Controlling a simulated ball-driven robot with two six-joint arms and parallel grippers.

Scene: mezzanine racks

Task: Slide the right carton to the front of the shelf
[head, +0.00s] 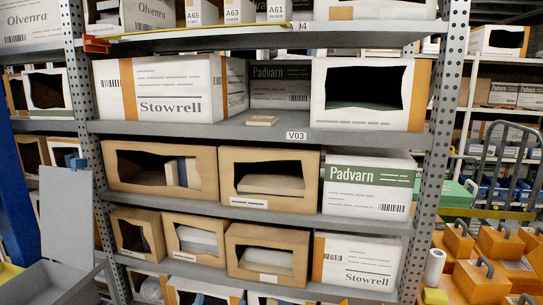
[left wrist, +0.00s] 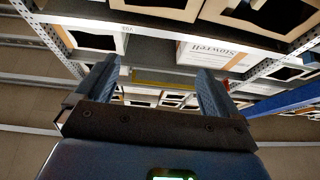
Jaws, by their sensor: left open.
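On the shelf labelled V03, the right carton (head: 405,120) is white with orange edges and a ragged dark opening in its front. Its lower front edge is close to the front edge of the shelf (head: 245,131). A white Stowrell carton (head: 165,92) stands at the left, and a Padvarn carton (head: 281,88) sits further back between them. My left gripper (left wrist: 157,82) shows in the left wrist view, with its two blue-grey fingers apart and nothing between them. I cannot make it out in the head view. My right gripper is not in view.
A small flat tan box (head: 262,120) lies on the shelf in front of the Padvarn carton. Perforated uprights (head: 440,130) flank the shelf. More cartons fill the levels below. Orange cases (head: 480,270) stand at the lower right, and a grey panel (head: 65,215) at the left.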

